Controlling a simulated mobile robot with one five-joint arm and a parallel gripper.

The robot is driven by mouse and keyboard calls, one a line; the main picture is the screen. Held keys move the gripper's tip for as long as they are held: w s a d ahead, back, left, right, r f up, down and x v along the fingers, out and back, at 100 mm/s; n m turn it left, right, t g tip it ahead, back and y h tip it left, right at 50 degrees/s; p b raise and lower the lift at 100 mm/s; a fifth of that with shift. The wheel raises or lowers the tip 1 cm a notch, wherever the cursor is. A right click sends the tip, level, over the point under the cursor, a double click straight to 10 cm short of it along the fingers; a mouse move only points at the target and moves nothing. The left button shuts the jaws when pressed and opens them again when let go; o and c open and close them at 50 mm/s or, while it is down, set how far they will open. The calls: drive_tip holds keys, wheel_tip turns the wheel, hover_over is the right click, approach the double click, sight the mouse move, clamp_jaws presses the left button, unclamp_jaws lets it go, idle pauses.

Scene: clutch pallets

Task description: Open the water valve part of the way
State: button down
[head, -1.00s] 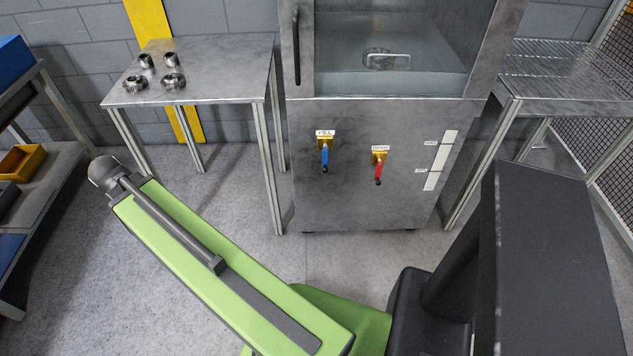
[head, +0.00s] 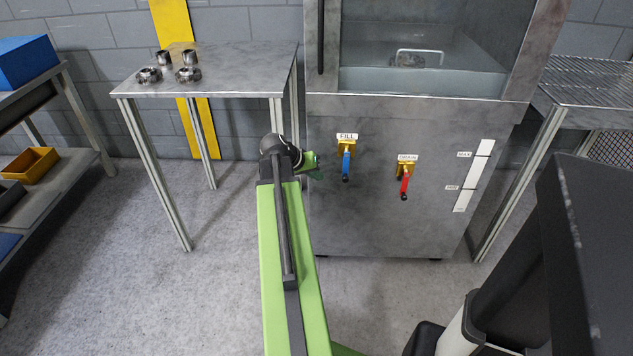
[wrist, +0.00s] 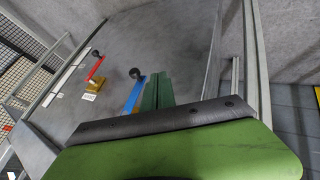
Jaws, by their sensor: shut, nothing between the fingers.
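The FILL valve on the front of the steel cabinet has a blue handle (head: 346,166) on a brass body, and the handle hangs straight down. The DRAIN valve has a red handle (head: 405,183), also hanging down. In the wrist view the blue handle (wrist: 133,95) with its black knob lies just left of my fingers, and the red handle (wrist: 96,67) is farther left. My gripper (head: 318,172) is shut and empty, a little left of the blue handle in the head view. Its green fingers (wrist: 157,92) are together. I cannot tell whether they touch the handle.
A tank with a window and basin (head: 420,82) tops the cabinet. White gauge strips (head: 474,176) are to the right. A steel table (head: 230,75) with several metal rings stands left, a wire rack (head: 595,90) right. The floor between the table and cabinet is clear.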

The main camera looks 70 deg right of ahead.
sight(346, 168)
drive_tip(key=s+d+f+b, duration=0.2)
drive_tip(key=s+d+f, duration=0.1)
drive_tip(key=s+d, duration=0.1)
drive_tip(key=shift+s+d+f, duration=0.25)
drive_tip(key=shift+s+d, duration=0.1)
drive_tip(key=shift+s, duration=0.15)
